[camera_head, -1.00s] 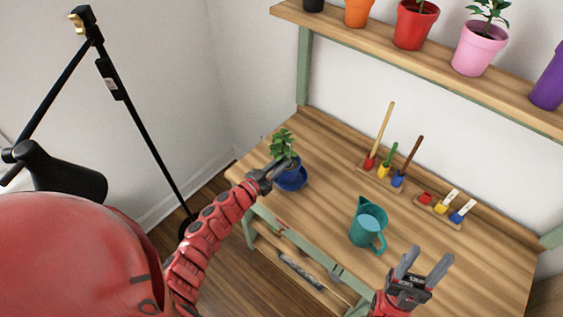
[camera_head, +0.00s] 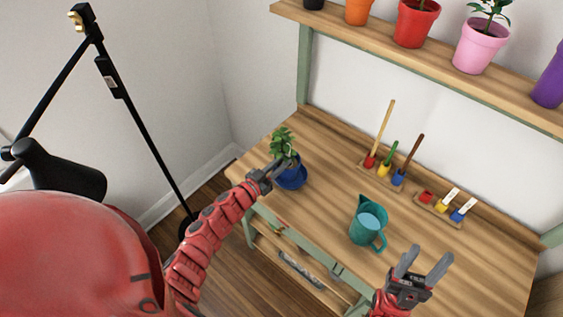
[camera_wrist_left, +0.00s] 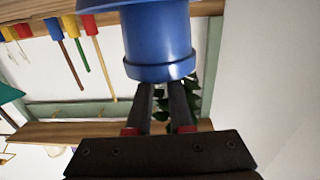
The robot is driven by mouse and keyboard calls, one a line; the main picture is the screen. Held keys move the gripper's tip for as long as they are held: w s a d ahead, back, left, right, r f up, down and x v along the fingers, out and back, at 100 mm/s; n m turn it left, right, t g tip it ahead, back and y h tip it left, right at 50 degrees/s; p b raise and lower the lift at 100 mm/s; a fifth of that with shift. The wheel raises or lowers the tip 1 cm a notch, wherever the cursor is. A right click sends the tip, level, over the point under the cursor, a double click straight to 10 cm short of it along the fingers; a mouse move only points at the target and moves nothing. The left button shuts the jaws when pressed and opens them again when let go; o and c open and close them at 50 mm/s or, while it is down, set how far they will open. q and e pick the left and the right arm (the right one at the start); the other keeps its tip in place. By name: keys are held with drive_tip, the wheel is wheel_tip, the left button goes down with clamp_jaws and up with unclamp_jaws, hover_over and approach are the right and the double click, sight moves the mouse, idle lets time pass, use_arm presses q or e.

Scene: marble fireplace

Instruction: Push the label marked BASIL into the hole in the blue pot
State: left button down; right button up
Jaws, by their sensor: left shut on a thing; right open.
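The blue pot (camera_head: 290,167) with a leafy plant (camera_head: 282,144) stands upright on a blue saucer (camera_head: 292,183) at the table's left end. My left gripper (camera_head: 278,167) is at the pot's rim, on its near left side. In the left wrist view, which is upside down, its fingers (camera_wrist_left: 165,92) reach the rim of the pot (camera_wrist_left: 158,40), with leaves behind. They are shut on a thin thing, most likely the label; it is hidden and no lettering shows. The pot's hole is hidden too. My right gripper (camera_head: 428,265) is open and empty above the near table edge.
A teal watering can (camera_head: 367,222) stands mid-table. A rack of tools (camera_head: 385,172) and a holder (camera_head: 438,209) with white labels in its yellow and blue blocks and none showing in red stand at the back. Potted plants line the shelf (camera_head: 430,58) above.

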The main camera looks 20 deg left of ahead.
sight(287, 147)
use_arm(q)
drive_tip(key=c, duration=0.7)
unclamp_jaws()
drive_tip(key=shift+c, duration=0.2)
drive_tip(key=shift+r, duration=0.15)
drive_tip(key=shift+r+p, duration=2.25)
drive_tip(key=shift+r, duration=0.1)
